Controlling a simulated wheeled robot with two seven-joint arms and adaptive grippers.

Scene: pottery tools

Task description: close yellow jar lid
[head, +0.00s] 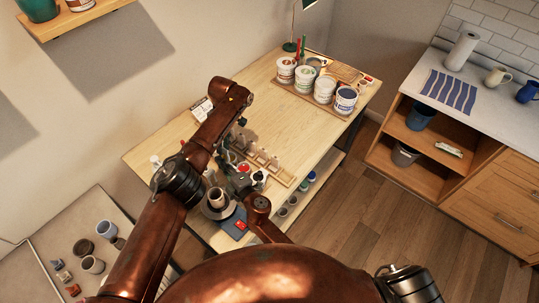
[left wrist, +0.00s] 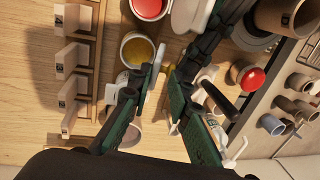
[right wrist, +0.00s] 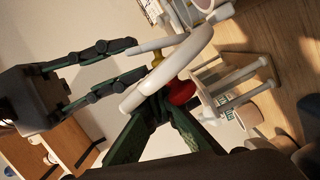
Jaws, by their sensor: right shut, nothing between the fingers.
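In the left wrist view an open white jar with yellow contents (left wrist: 138,50) stands on the table; it seems upright. My left gripper (left wrist: 167,70) is beside it with its fingers apart; one fingertip is close to the rim, and I cannot tell if it touches. In the right wrist view my right gripper (right wrist: 154,106) is shut and empty, close to a pale curved piece (right wrist: 172,70). I cannot tell whether this piece is the lid or a jar rim. In the head view my arms hide the yellow jar.
A red-topped jar (left wrist: 148,8) stands beside the yellow one, and another red top (left wrist: 252,80) is to the right. A wooden rack with small tiles (left wrist: 72,55) lies to the left. White buckets (head: 304,78) stand at the table's far end. The table's middle (head: 265,110) is mostly clear.

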